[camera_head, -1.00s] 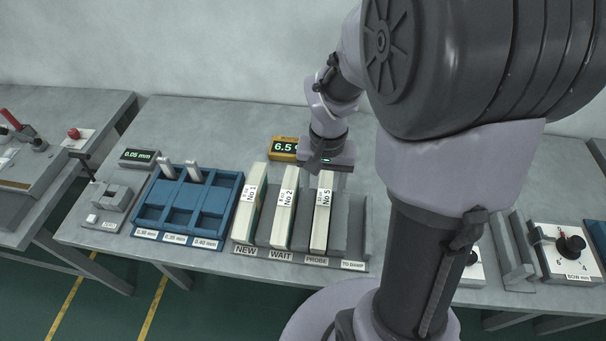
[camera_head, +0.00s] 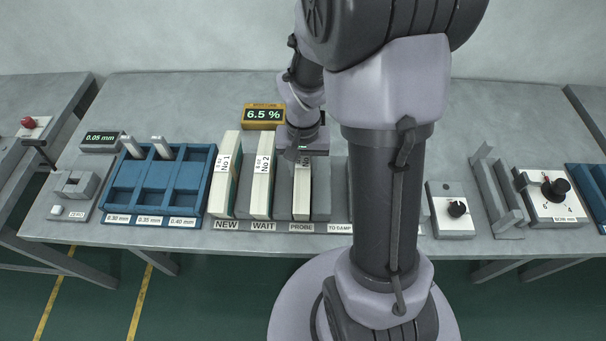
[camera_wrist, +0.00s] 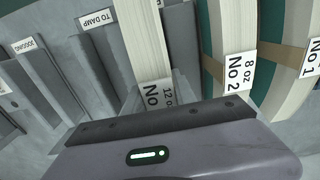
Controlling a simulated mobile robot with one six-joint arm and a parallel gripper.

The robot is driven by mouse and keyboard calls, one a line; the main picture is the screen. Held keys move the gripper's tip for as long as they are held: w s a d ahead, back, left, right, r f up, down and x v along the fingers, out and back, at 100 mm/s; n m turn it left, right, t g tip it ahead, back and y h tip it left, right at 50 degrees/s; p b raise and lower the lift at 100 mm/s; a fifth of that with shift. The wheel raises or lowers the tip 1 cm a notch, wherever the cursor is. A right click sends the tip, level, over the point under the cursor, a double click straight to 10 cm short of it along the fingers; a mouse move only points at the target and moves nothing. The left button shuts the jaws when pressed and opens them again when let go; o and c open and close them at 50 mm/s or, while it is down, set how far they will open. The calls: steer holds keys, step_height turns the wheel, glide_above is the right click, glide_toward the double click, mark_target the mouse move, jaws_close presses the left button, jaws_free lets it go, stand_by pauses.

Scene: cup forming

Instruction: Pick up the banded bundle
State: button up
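Three tall cream bundles with white labels stand in a grey rack: No 1 (camera_head: 224,190) in NEW, No 2 (camera_head: 260,190) in WAIT, and a third (camera_head: 302,195) in PROBE. In the wrist view, brown bands show around bundle No 2 (camera_wrist: 236,40) and bundle No 1 (camera_wrist: 296,55). The third bundle (camera_wrist: 142,40) reads 12 oz there, with its number partly cut off by my gripper. My gripper (camera_head: 305,148) is above and behind the PROBE bundle's far end.
The TO DAMP slot (camera_wrist: 100,50) looks empty. Right of my arm are a knob box (camera_head: 450,222), a grey upright stand (camera_head: 500,200) and a dial box (camera_head: 548,208).

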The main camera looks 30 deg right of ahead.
jaws_close()
stand_by(1.0)
